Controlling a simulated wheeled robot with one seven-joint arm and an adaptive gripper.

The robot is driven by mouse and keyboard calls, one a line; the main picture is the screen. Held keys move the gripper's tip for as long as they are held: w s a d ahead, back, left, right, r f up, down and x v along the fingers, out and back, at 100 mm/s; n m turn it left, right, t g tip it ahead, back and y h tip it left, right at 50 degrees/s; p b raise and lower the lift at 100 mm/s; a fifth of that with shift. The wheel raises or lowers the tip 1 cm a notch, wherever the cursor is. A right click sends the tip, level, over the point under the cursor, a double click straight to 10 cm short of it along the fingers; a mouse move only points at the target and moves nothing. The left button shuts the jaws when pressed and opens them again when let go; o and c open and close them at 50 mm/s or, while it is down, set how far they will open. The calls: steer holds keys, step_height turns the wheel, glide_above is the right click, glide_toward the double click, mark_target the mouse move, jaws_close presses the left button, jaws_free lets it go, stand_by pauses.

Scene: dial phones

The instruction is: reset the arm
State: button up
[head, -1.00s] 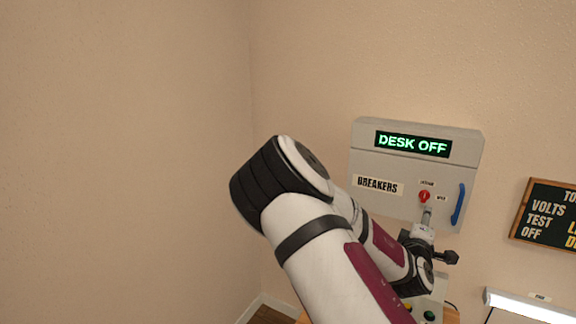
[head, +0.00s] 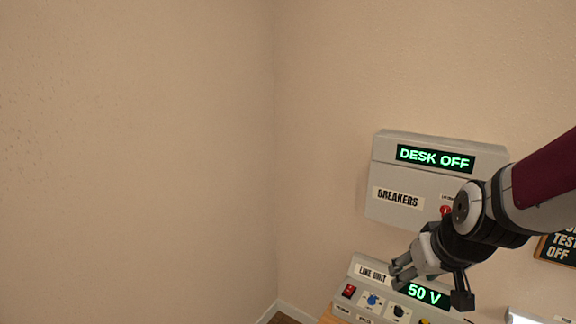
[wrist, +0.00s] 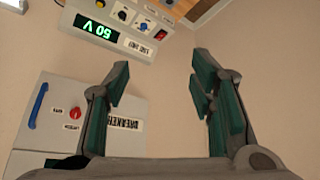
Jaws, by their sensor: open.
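My gripper (head: 400,270) is at the lower right of the head view, in front of the line unit and below the breaker box. In the wrist view my gripper (wrist: 158,82) is open, its two dark green fingers spread with nothing between them. My wrist and forearm come in from the right edge of the head view and hide part of the breaker box's right side.
The grey breaker box (head: 387,157) on the wall reads DESK OFF; its blue handle (wrist: 38,105) shows in the wrist view. The line unit (head: 357,283) reads 50 V and has knobs and a red switch (head: 349,291). A dark board (head: 562,250) hangs at right. The left wall is bare.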

steer(key=s+a+r, duration=0.1)
steer(key=s+r, duration=0.2)
steer(key=s, duration=0.4)
steer(key=s+a+r+g, duration=0.1)
steer(key=s+a+r, duration=0.1)
steer(key=s, duration=0.4)
steer(key=s+a+r+g+p, duration=0.1)
steer(key=s+r, duration=0.3)
steer(key=s, duration=0.3)
steer(key=shift+s+a, duration=0.25)
steer(key=shift+s, duration=0.1)
